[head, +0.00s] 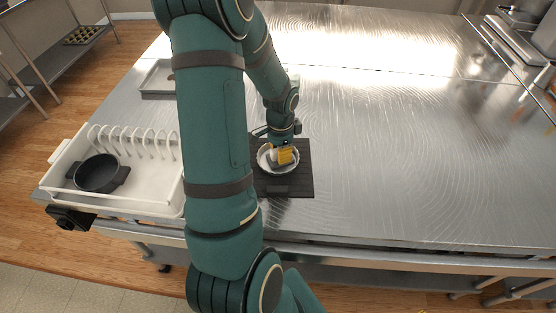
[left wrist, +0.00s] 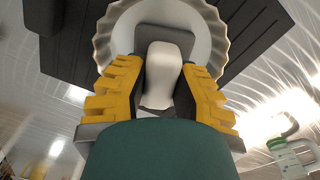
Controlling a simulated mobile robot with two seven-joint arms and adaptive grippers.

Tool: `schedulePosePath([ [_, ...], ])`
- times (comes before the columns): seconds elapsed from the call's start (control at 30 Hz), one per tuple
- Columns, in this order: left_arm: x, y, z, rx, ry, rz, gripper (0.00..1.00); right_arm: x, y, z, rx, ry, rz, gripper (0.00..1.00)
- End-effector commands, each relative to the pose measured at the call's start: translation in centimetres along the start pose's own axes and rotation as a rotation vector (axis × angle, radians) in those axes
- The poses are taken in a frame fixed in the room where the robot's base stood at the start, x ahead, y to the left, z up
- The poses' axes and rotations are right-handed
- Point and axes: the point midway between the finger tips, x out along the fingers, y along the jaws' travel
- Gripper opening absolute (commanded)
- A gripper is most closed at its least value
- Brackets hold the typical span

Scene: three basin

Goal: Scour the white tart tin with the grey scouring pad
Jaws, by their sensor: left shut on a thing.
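The white tart tin (head: 262,165) with its fluted rim sits on a dark mat on the steel table; the rim also shows in the left wrist view (left wrist: 105,38). My left gripper (head: 284,155), with yellow fingers, is over the tin. In the left wrist view its fingers (left wrist: 162,78) are shut on the white handle (left wrist: 164,60) of the grey scouring pad (left wrist: 166,37). The pad is inside the tin's outline, its far edge over the tin floor. Whether it touches the floor is hard to tell. My right gripper is not in view.
The dark mat (head: 299,181) has a small dark block at its front. A white dish rack (head: 142,193) with a black pan (head: 97,173) stands at the left. A grey tray (head: 157,79) lies behind it. The table's right side is clear.

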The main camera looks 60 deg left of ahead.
Motion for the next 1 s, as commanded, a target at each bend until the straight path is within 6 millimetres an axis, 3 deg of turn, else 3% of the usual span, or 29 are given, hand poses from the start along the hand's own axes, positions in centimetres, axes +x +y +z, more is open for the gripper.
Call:
schedulePosePath([
  [0.53, 0.1, 0.1, 1.6, -0.002, -0.002, 0.002, 0.0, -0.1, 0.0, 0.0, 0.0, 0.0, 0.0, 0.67],
  [0.8, 0.1, 0.1, 1.5, 0.0, -0.002, 0.002, 0.0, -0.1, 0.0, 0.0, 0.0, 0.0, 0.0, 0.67],
  [1.0, 0.0, 0.1, 0.3, 0.003, -0.001, 0.001, 0.0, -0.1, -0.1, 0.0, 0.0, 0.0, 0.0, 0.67],
])
